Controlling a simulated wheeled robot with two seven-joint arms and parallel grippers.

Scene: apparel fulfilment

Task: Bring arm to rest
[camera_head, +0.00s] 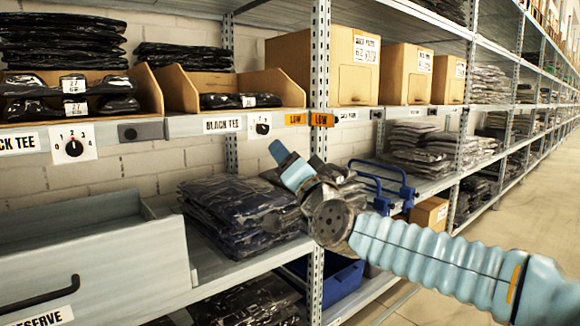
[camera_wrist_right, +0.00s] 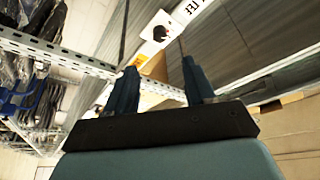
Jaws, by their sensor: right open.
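My right arm comes in from the right in a pale blue ribbed sleeve. My right gripper (camera_head: 289,163) is in front of the shelf upright, near stacked dark bagged garments (camera_head: 235,212). Its jaws point up and left. In the right wrist view my right gripper (camera_wrist_right: 161,88) shows two dark blue fingers spread apart with nothing between them. My left gripper is in neither view.
Shelving holds open cardboard bins (camera_head: 284,85) of black bagged tees and closed cartons (camera_head: 360,75). A grey drawer (camera_head: 95,265) with a dark handle is at lower left. A blue tote (camera_head: 345,283) sits low behind the upright (camera_head: 319,60). Floor at right (camera_head: 545,190) is clear.

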